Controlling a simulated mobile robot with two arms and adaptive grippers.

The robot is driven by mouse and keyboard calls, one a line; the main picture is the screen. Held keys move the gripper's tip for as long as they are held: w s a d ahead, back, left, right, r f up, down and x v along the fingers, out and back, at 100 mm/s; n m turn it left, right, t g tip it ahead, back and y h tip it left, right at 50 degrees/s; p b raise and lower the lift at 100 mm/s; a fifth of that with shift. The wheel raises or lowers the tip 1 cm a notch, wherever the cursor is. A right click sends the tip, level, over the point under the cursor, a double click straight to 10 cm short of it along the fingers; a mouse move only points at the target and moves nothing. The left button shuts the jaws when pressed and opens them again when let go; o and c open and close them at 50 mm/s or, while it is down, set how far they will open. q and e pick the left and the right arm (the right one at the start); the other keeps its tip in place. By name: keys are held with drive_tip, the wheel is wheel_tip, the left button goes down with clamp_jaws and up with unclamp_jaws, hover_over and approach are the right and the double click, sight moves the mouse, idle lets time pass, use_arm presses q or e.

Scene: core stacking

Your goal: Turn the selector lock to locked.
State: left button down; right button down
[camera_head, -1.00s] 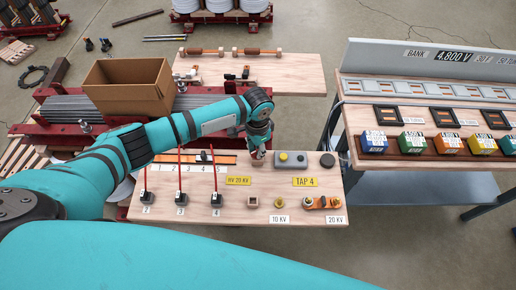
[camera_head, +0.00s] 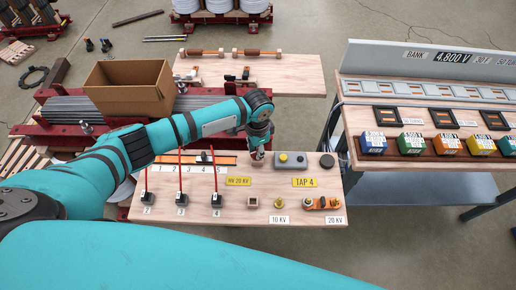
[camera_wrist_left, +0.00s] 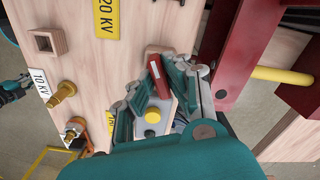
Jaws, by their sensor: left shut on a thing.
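My left gripper (camera_head: 257,154) is over the back middle of the wooden panel (camera_head: 240,215), left of a grey box with a yellow button (camera_head: 290,160). Its fingers are shut on a small red block, which I take to be the selector lock; it also shows in the left wrist view (camera_wrist_left: 158,62). The block has a pale end and sits between the fingertips (camera_wrist_left: 158,85). The fingers hide much of it, and no lock marking is readable. A dark and teal part (camera_wrist_left: 14,90) at the left wrist view's edge may be my right gripper.
Several black switches with red rods (camera_head: 181,198) stand at the panel's left. A square wooden socket (camera_head: 252,203), a brass post (camera_head: 279,203) and an orange piece (camera_head: 322,203) are at the front right. A cardboard box (camera_head: 130,88) stands behind my arm.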

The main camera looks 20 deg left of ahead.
use_arm(q)
drive_tip(key=shift+m, duration=0.7)
drive_tip(key=shift+m+p, duration=0.3)
drive_tip(key=shift+m, duration=1.1)
